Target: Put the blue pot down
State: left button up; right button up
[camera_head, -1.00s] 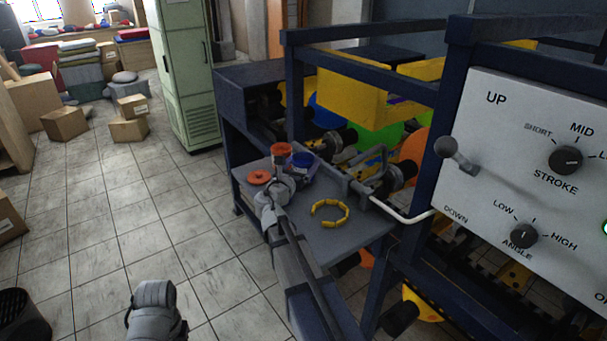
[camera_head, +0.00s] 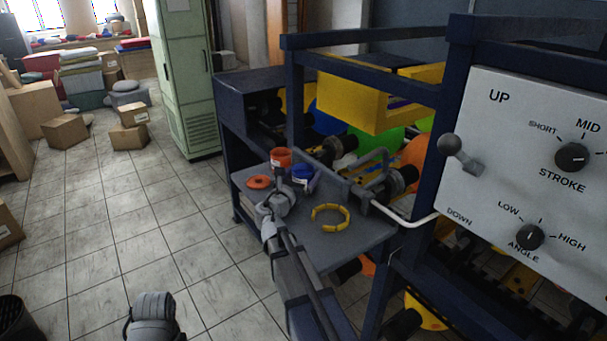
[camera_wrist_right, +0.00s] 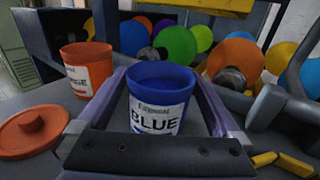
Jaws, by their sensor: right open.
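The blue pot (camera_wrist_right: 160,100), open-topped with a white label reading BLUE, stands upright on the grey shelf (camera_head: 348,245) of the dark blue machine. It also shows in the head view (camera_head: 301,171). My right gripper (camera_head: 304,183) is open, with one finger on each side of the pot. In the right wrist view, gaps show between the pot and both fingers. The gripper's near bar hides the pot's lower edge.
An orange pot (camera_wrist_right: 87,70) stands left of the blue pot, with an orange lid (camera_wrist_right: 33,131) in front. A yellow segmented ring (camera_head: 330,217) lies to the right on the shelf. Balloons (camera_wrist_right: 176,46) and machine parts stand behind; a control panel (camera_head: 540,180) is at right.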

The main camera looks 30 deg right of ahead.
jog(key=v, duration=1.2)
jog(key=shift+r, duration=0.1)
